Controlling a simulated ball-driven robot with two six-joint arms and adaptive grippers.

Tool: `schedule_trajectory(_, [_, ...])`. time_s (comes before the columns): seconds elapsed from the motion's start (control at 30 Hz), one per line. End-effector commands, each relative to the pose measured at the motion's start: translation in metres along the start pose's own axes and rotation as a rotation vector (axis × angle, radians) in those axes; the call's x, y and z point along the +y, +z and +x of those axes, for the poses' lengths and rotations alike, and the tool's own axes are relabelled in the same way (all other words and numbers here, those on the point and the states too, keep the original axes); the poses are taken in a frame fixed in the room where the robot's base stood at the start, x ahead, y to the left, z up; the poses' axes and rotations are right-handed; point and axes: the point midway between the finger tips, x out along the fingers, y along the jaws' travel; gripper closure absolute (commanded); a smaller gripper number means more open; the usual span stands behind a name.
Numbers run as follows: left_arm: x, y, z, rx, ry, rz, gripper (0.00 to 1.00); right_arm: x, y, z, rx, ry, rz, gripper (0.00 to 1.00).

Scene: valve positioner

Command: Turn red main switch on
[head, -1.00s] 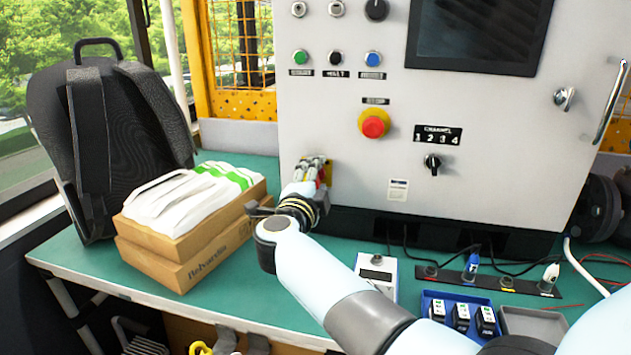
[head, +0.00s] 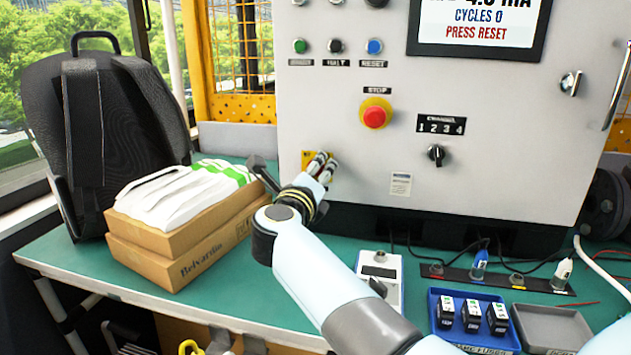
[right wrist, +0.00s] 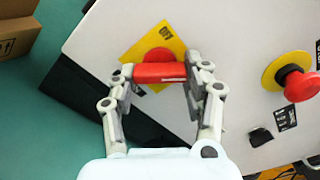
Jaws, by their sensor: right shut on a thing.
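The red main switch (right wrist: 160,72) sits on a yellow plate (right wrist: 150,45) on the cabinet's face in the right wrist view. Its red bar lies across between the two fingers of my right gripper (right wrist: 161,80), which is shut on it. In the head view my right gripper (head: 323,168) covers most of the switch, and only a corner of the yellow plate (head: 308,157) shows. The cabinet screen (head: 478,22) is lit and reads "CYCLES 0" and "PRESS RESET". My left gripper is not in view.
A red stop button (head: 374,116) and a black channel knob (head: 437,154) are to the right of the switch. Green, black and blue reset (head: 374,46) buttons are above. Boxes (head: 185,255) and a backpack (head: 95,130) stand left. A meter (head: 380,275) and blue tray (head: 440,335) lie in front.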

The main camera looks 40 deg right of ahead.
Motion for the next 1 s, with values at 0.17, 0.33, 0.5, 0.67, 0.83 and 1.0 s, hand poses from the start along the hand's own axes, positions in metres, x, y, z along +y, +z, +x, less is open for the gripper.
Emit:
schedule_trajectory(0.17, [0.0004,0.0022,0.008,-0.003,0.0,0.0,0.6,0.004,-0.0029,-0.001,0.004,0.005,0.083,0.84])
schedule_trajectory(0.33, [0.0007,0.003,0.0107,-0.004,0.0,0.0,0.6,0.0037,-0.0025,-0.001,0.004,0.005,0.129,0.84])
schedule_trajectory(0.5, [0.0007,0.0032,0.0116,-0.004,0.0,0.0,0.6,0.0033,-0.0021,-0.001,0.004,0.005,0.147,0.84])
schedule_trajectory(0.67, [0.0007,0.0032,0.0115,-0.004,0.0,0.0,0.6,0.0032,-0.002,-0.0011,0.005,0.005,0.151,0.84])
schedule_trajectory(0.83, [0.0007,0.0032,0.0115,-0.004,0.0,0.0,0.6,0.0033,-0.0021,-0.0011,0.005,0.005,0.151,0.84])
schedule_trajectory(1.0, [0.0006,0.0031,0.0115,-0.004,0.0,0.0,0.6,0.0029,-0.0018,-0.0009,0.004,0.004,0.15,0.35])
